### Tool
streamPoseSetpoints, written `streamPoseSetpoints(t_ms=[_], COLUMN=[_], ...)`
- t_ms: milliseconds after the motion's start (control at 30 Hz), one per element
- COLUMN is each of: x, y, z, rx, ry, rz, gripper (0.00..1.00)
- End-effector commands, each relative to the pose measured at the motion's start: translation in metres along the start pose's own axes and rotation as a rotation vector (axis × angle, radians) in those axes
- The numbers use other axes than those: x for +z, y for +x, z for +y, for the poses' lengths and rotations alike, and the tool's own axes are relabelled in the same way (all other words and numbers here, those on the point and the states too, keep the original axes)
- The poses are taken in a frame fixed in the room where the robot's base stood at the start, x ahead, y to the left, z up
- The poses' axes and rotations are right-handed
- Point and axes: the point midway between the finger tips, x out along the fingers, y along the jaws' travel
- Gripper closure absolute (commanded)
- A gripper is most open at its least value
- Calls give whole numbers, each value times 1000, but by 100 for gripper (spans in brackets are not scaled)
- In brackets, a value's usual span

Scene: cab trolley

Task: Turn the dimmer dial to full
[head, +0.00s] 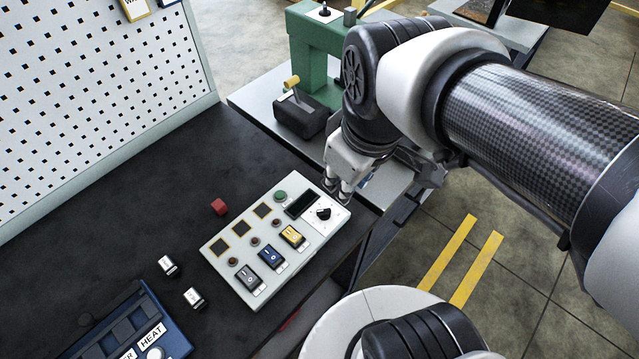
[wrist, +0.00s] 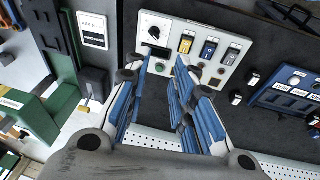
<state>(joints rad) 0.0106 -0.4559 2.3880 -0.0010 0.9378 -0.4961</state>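The dimmer dial (head: 323,213) is a round black knob on a white plate at the right end of the pale control panel (head: 217,243). The dial also shows in the wrist view (wrist: 154,32), beyond my fingertips; its exact setting is too small to read. My gripper (head: 345,188) is above the panel's far right end, beside the dial and not holding it. In the wrist view my gripper (wrist: 161,61) has its blue-padded fingers apart, with nothing between them.
The panel also carries a dark display (head: 300,205), a green button (head: 280,195) and several rocker switches, one of them yellow (head: 292,236). A yellow-handled lever (head: 292,83) stands behind.

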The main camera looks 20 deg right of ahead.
Motion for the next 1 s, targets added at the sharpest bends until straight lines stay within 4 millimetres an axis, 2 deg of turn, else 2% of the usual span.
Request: streamPoseSetpoints(t_ms=[33, 200, 400, 533, 733, 1000], x=[-11, -41, -61, -65, -61, -47], y=[14, 58, 103, 116, 134, 190], z=[7, 26, 39, 42, 40, 32], rx=[-24, -110, -204, -232, -239, -241], ry=[-117, -526, -861, -955, -977, -975], rz=[-39, -117, -152, -156, -157, -158], gripper=[71, 70, 70, 70, 70, 70])
